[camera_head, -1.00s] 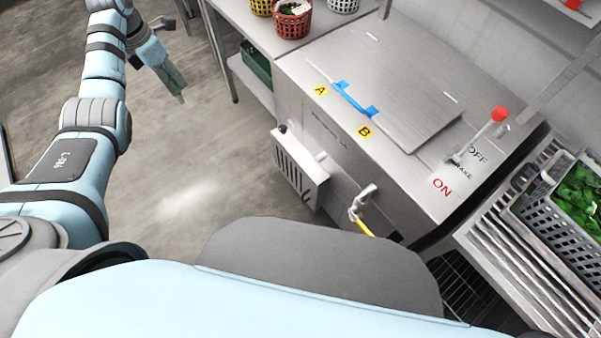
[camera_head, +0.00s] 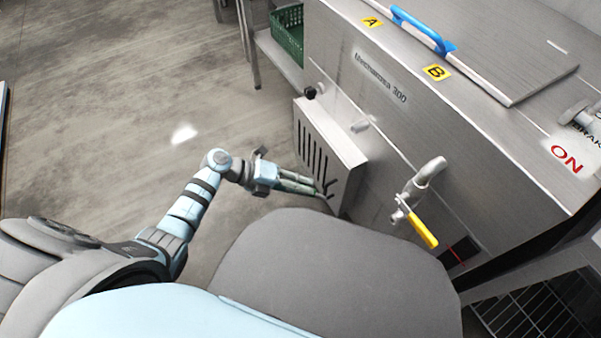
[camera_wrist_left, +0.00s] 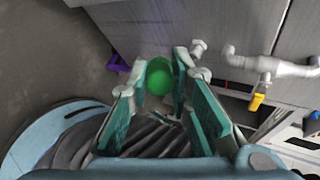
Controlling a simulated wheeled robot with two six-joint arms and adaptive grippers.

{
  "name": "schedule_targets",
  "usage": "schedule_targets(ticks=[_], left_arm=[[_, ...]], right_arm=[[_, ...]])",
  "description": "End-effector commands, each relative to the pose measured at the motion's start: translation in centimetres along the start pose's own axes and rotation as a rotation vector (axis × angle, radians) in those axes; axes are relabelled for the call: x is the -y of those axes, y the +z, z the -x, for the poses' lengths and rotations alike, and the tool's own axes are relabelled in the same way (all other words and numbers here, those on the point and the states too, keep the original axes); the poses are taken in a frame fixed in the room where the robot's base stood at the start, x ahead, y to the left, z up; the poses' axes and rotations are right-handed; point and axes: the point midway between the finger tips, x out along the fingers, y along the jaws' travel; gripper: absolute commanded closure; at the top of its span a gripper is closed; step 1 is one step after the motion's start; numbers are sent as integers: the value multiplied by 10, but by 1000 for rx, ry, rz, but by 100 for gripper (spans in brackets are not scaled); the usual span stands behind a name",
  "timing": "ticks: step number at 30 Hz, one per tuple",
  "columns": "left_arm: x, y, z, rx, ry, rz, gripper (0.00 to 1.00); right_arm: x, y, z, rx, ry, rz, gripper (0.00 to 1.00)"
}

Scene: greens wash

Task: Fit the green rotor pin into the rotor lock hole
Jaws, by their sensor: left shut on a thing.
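My left gripper (camera_head: 318,188) is low at the front of the steel washer, beside the slotted box (camera_head: 345,151) on its front panel. In the left wrist view, the round green end of the rotor pin (camera_wrist_left: 159,76) sits between the two teal fingers, which are shut on it. The rest of the pin is hidden behind that end. In the head view the pin cannot be made out. I cannot pick out the rotor lock hole in either view. My right gripper is not in view.
A pipe valve with a yellow handle (camera_head: 424,231) sticks out right of the box. A black knob (camera_head: 310,92) and a short metal stub (camera_head: 361,124) stand near the box. A purple part (camera_wrist_left: 117,62) shows in the left wrist view. Open floor lies left.

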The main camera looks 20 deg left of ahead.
Motion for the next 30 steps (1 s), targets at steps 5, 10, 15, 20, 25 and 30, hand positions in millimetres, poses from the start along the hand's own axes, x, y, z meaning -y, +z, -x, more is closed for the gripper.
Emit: schedule_targets(ticks=[5, 10, 15, 20, 25, 30], left_arm=[[37, 11, -3, 294, -199, 170, 100], [72, 42, 33, 566, -431, 258, 100], [71, 51, 42, 636, -499, 259, 100], [71, 52, 43, 645, -507, 255, 100], [71, 52, 43, 643, -508, 255, 100], [72, 52, 41, 641, -517, 261, 100]], right_arm=[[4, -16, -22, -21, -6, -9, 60], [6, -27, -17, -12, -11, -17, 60], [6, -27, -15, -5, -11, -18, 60], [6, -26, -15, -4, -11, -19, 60], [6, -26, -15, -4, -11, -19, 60], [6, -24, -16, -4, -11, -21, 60]])
